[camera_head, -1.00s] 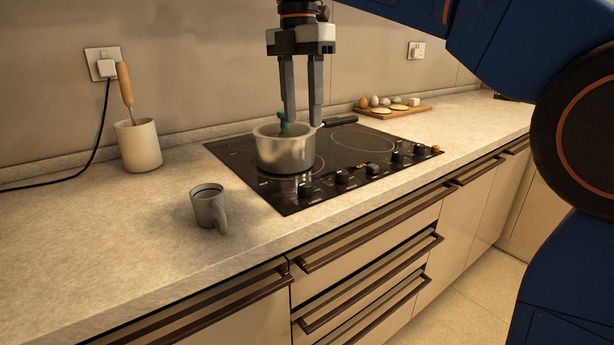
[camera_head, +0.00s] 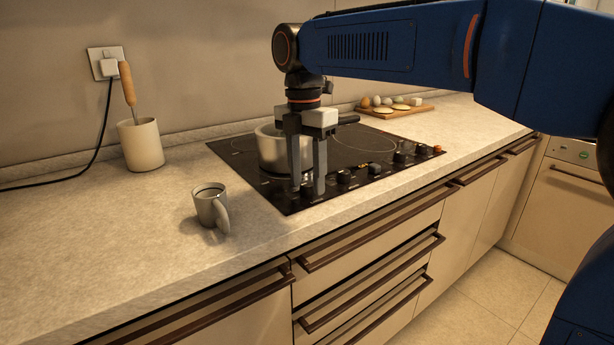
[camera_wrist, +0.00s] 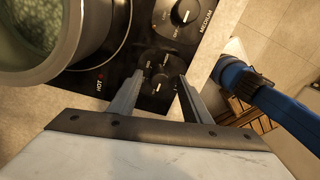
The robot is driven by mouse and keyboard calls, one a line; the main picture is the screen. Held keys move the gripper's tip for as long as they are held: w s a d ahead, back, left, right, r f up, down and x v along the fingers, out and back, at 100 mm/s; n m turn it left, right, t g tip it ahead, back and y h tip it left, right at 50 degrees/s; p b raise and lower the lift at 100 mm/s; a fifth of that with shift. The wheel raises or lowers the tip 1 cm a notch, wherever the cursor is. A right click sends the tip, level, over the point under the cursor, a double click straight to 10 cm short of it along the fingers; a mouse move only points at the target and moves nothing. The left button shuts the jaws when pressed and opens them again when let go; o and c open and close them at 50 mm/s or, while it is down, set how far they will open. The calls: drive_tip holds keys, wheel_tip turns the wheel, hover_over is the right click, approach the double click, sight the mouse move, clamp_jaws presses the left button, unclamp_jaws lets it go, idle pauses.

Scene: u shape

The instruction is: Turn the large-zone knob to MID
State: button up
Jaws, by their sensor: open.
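The black glass cooktop (camera_head: 230,148) has a row of black knobs along its front edge. My gripper (camera_head: 307,190) points down at the leftmost knob, its fingers apart. In the wrist view, this black knob (camera_wrist: 160,66) sits between the open fingertips (camera_wrist: 160,76); I cannot tell if they touch it. Its zone label and setting are not readable. The neighbouring knob (camera_wrist: 184,12) is marked MEDIUM. I cannot read which knob is marked as the large zone.
A metal pot (camera_head: 271,152) stands on the cooktop close behind my gripper, with green contents in the wrist view (camera_wrist: 30,30). A grey mug (camera_head: 210,207) and a utensil holder (camera_head: 141,146) stand to the left. A board with food (camera_head: 395,112) lies behind right.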

drive_tip(key=shift+f, duration=0.1)
drive_tip(key=c, duration=1)
drive_tip(key=shift+c, duration=0.2)
